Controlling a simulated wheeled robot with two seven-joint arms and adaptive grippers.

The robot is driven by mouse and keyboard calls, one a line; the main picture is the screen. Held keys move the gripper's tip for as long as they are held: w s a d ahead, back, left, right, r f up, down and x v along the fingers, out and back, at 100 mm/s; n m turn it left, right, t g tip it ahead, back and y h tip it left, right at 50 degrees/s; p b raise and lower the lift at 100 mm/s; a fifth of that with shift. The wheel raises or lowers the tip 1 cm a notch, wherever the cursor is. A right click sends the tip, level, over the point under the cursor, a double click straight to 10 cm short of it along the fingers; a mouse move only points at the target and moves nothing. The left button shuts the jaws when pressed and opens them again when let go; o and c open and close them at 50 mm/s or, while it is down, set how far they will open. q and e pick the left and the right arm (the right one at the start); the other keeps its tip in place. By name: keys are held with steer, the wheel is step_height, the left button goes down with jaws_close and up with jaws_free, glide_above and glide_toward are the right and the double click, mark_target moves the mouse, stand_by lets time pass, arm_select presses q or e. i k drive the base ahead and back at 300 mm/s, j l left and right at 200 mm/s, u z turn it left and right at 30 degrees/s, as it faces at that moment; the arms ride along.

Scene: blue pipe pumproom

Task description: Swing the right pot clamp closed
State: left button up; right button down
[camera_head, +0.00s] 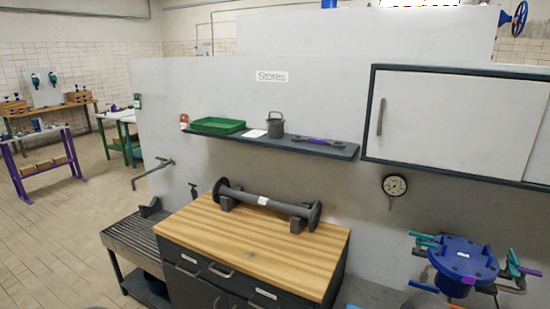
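A blue pot (463,260) with a round flat lid stands at the lower right, with a small white label on its top. Several clamps sit around its rim. On its right side is a clamp with a purple part (527,271) and grey arms, sticking outward from the lid; a teal piece shows beside it. On its left side are teal clamp handles (424,239) pointing left. I cannot tell from this distance which clamps are swung shut. Neither of my grippers is in view.
A wooden-topped cabinet (300,252) bears a grey flanged pipe. Above it a wall shelf (335,150) holds a green tray (218,126), a grey can (276,124) and a purple-handled tool. A white wall cabinet (455,118) and a gauge (395,185) are above the pot. Open floor lies left.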

mark_target(513, 264)
steer(key=z, duration=1.8)
